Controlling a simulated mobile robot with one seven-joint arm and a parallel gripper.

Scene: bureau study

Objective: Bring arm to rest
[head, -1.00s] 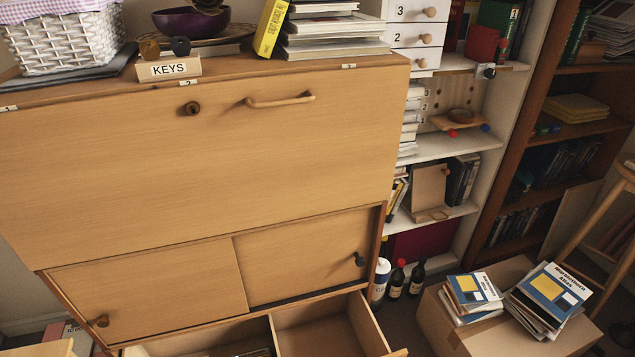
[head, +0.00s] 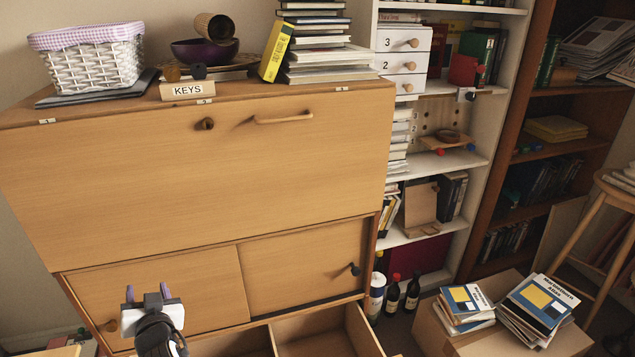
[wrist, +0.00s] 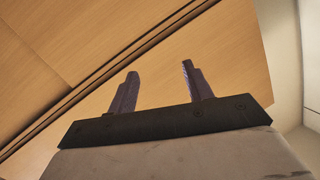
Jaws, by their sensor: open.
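My gripper (head: 147,292) shows at the bottom left of the head view, in front of the lower left sliding door of the wooden bureau (head: 200,170). Its two purple fingers stand apart and point up, with nothing between them. In the wrist view my gripper (wrist: 158,88) is also open and empty, with the bureau's wooden front (wrist: 120,40) behind it. The bureau's fold-down front is closed. A drawer (head: 310,335) at the bottom of the bureau is pulled out, and its divided inside shows.

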